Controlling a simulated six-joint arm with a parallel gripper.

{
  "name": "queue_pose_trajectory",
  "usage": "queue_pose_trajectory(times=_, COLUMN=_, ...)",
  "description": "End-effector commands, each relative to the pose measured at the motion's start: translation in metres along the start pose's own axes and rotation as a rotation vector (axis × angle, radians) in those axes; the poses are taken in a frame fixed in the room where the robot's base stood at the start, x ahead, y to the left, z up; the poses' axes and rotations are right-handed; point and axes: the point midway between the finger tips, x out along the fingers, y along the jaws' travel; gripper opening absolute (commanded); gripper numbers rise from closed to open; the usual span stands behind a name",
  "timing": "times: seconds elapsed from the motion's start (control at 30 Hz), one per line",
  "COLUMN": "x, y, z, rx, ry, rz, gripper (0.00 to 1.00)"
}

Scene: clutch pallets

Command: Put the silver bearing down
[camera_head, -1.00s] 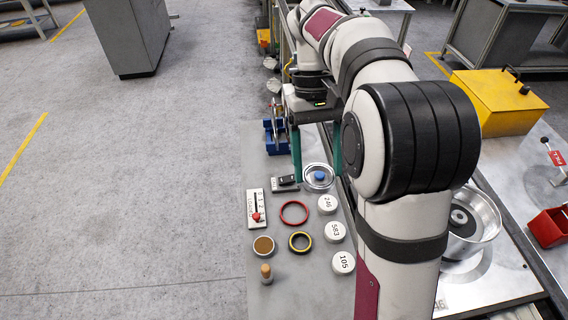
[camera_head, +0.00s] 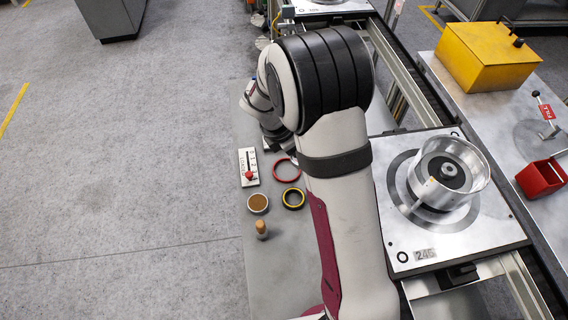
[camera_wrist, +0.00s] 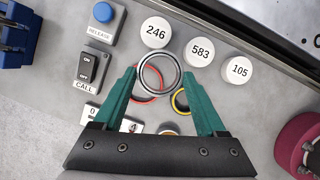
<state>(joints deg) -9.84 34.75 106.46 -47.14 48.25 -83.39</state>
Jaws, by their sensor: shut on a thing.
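The silver bearing (camera_wrist: 159,94), a thin shiny ring, shows in the wrist view between the green fingertips. My gripper (camera_wrist: 161,75) is shut on it from both sides. It is seen from above, over the grey bench near the red ring (camera_wrist: 140,98) and the yellow-and-black ring (camera_wrist: 177,106), partly overlapping the red one. I cannot tell its height above the bench. In the head view my arm hides the gripper and bearing; the red ring (camera_head: 286,181) and the yellow-and-black ring (camera_head: 293,207) show beside the arm.
A CALL switch (camera_wrist: 92,69) and a RELEASE button (camera_wrist: 103,14) sit at the left. A brown-filled cup (camera_head: 257,203) and a wooden-topped peg (camera_head: 261,229) stand towards the front.

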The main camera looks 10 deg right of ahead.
Motion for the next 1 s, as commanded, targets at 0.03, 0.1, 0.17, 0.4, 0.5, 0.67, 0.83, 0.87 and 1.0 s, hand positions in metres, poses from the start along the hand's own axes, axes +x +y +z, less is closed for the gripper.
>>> queue_pose_trajectory(times=0.03, x=0.004, y=0.009, z=-0.011, rx=-0.003, ry=0.000, rz=-0.001, gripper=0.02)
queue_pose_trajectory(times=0.1, x=0.008, y=0.019, z=-0.023, rx=0.000, ry=0.000, rz=0.000, gripper=0.02)
queue_pose_trajectory(times=0.17, x=0.010, y=0.025, z=-0.030, rx=0.001, ry=0.000, rz=0.001, gripper=0.02)
queue_pose_trajectory(times=0.4, x=0.045, y=0.028, z=-0.048, rx=0.004, ry=0.000, rz=-0.003, gripper=0.02)
queue_pose_trajectory(times=0.5, x=0.049, y=0.029, z=-0.049, rx=0.004, ry=0.000, rz=0.000, gripper=0.02)
queue_pose_trajectory(times=0.67, x=0.048, y=0.029, z=-0.049, rx=0.005, ry=0.000, rz=0.000, gripper=0.02)
queue_pose_trajectory(times=0.83, x=0.052, y=0.029, z=-0.051, rx=0.005, ry=0.000, rz=0.000, gripper=0.02)
queue_pose_trajectory(times=0.87, x=0.053, y=0.029, z=-0.051, rx=0.006, ry=0.000, rz=0.000, gripper=0.02)
queue_pose_trajectory(times=1.0, x=0.058, y=0.028, z=-0.053, rx=0.005, ry=0.001, rz=-0.001, gripper=0.02)
